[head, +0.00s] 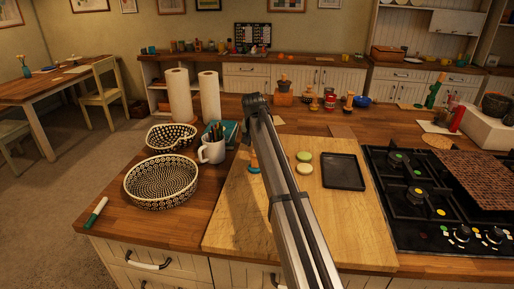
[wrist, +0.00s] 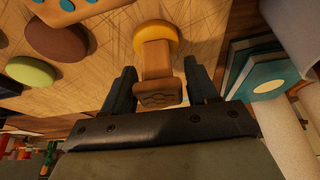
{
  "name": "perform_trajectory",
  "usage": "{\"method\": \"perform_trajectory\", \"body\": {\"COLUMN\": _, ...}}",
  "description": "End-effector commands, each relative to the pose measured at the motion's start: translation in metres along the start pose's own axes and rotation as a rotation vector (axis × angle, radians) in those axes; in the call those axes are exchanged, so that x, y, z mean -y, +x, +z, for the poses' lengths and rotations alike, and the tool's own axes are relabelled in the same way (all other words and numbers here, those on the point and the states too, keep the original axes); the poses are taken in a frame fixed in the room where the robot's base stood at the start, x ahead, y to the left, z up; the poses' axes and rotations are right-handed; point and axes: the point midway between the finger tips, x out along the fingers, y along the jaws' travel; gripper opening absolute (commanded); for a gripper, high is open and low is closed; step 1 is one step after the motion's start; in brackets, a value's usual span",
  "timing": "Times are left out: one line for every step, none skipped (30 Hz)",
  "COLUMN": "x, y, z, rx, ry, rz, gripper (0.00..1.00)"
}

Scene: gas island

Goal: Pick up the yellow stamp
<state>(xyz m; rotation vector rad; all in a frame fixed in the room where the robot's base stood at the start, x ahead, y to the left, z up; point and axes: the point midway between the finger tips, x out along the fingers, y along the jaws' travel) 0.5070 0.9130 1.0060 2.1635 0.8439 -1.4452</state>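The yellow stamp (wrist: 155,40) shows in the wrist view, with a round yellow end and a wooden handle pointing toward my gripper. My gripper (wrist: 161,66) is open, with one dark finger on each side of the wooden handle. Narrow gaps seem to show between the fingers and the handle. In the head view my arm covers the middle of the picture, and I cannot make out the gripper or this stamp there.
Books (wrist: 257,75), a white mug (head: 212,151) and paper rolls (head: 180,95) stand close by on the left in the head view. A gas hob (head: 415,225) is at right.

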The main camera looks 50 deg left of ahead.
Motion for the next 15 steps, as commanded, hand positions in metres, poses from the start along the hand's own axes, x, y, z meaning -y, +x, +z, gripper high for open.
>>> {"method": "perform_trajectory", "body": {"x": 0.0, "y": -0.0001, "z": 0.0001, "rx": 0.0, "ry": 0.0, "rz": 0.0, "gripper": 0.53}}
{"method": "perform_trajectory", "body": {"x": 0.0, "y": -0.0001, "z": 0.0001, "rx": 0.0, "ry": 0.0, "rz": 0.0, "gripper": 0.5}}
{"method": "perform_trajectory", "body": {"x": 0.0, "y": -0.0002, "z": 0.0001, "rx": 0.0, "ry": 0.0, "rz": 0.0, "gripper": 0.47}}
{"method": "perform_trajectory", "body": {"x": 0.0, "y": -0.0002, "z": 0.0001, "rx": 0.0, "ry": 0.0, "rz": 0.0, "gripper": 0.44}}
{"method": "perform_trajectory", "body": {"x": 0.0, "y": -0.0002, "z": 0.0001, "rx": 0.0, "ry": 0.0, "rz": 0.0, "gripper": 0.41}}
{"method": "perform_trajectory", "body": {"x": 0.0001, "y": -0.0002, "z": 0.0, "rx": 0.0, "ry": 0.0, "rz": 0.0, "gripper": 0.37}}
{"method": "perform_trajectory", "body": {"x": 0.0001, "y": -0.0002, "z": 0.0, "rx": 0.0, "ry": 0.0, "rz": 0.0, "gripper": 0.34}}
{"method": "perform_trajectory", "body": {"x": 0.0, "y": -0.0002, "z": 0.0, "rx": 0.0, "ry": 0.0, "rz": 0.0, "gripper": 0.31}}
{"method": "perform_trajectory", "body": {"x": 0.0, "y": -0.0002, "z": 0.0001, "rx": 0.0, "ry": 0.0, "rz": 0.0, "gripper": 0.27}}
{"method": "perform_trajectory", "body": {"x": 0.0, "y": -0.0002, "z": 0.0001, "rx": 0.0, "ry": 0.0, "rz": 0.0, "gripper": 0.24}}
{"method": "perform_trajectory", "body": {"x": 0.0, "y": -0.0002, "z": 0.0001, "rx": 0.0, "ry": 0.0, "rz": 0.0, "gripper": 0.22}}
{"method": "perform_trajectory", "body": {"x": 0.0, "y": -0.0003, "z": 0.0001, "rx": 0.0, "ry": 0.0, "rz": 0.0, "gripper": 0.18}}
{"method": "perform_trajectory", "body": {"x": 0.0, "y": -0.0003, "z": 0.0001, "rx": 0.0, "ry": 0.0, "rz": 0.0, "gripper": 0.15}}
{"method": "perform_trajectory", "body": {"x": 0.0, "y": -0.0003, "z": 0.0001, "rx": 0.0, "ry": 0.0, "rz": 0.0, "gripper": 0.12}}
{"method": "perform_trajectory", "body": {"x": 0.0001, "y": -0.0004, "z": 0.0, "rx": 0.0, "ry": 0.0, "rz": 0.0, "gripper": 0.1}}
